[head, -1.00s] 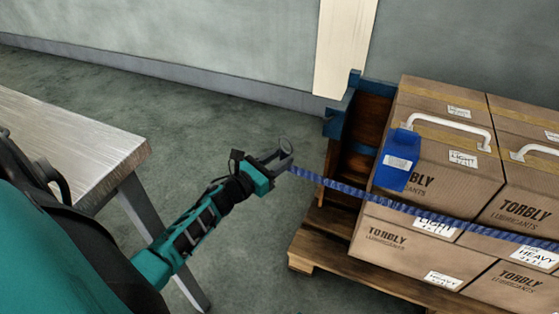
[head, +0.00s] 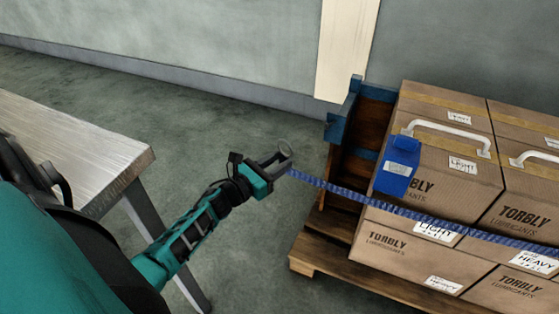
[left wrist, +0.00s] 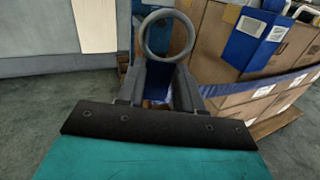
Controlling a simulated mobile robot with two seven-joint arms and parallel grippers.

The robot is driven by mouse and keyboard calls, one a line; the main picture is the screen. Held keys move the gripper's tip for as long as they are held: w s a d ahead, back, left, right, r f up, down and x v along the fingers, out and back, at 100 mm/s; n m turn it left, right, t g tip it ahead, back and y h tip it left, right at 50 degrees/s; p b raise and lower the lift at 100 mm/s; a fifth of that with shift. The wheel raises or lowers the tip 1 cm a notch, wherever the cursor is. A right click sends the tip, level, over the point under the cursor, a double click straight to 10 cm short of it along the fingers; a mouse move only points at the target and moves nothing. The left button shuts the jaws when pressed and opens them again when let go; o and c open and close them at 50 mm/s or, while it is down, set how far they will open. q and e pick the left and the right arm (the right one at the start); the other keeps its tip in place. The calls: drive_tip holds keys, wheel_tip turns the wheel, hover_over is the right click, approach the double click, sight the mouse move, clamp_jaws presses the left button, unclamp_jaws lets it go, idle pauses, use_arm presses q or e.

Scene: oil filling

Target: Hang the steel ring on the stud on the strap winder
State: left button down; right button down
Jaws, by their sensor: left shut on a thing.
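The steel ring (left wrist: 141,37) is a plain grey ring standing upright between the fingertips in the left wrist view. It also shows small in the head view (head: 285,147). My left gripper (head: 273,162) is shut on the ring, in the air left of the pallet. A blue strap (head: 340,188) runs from near the gripper across the front of the boxes. A blue piece with a pale label (head: 397,183) is at the upper left corner of the nearest box; I cannot tell whether it is the strap winder. I cannot make out a stud. My right gripper is out of view.
Stacked brown boxes (head: 450,190) stand on a wooden pallet (head: 320,250). A blue-edged wooden frame (head: 341,125) stands at their left. A metal-topped table (head: 90,135) is at the left. Open floor lies between table and pallet.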

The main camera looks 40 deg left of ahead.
sight(283, 159)
use_arm(q)
drive_tip(key=s+a, duration=0.1)
drive_tip(key=s, duration=0.5)
drive_tip(key=shift+a, duration=0.15)
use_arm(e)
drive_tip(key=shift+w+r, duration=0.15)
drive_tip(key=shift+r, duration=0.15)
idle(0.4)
use_arm(q)
drive_tip(key=shift+r, duration=0.1)
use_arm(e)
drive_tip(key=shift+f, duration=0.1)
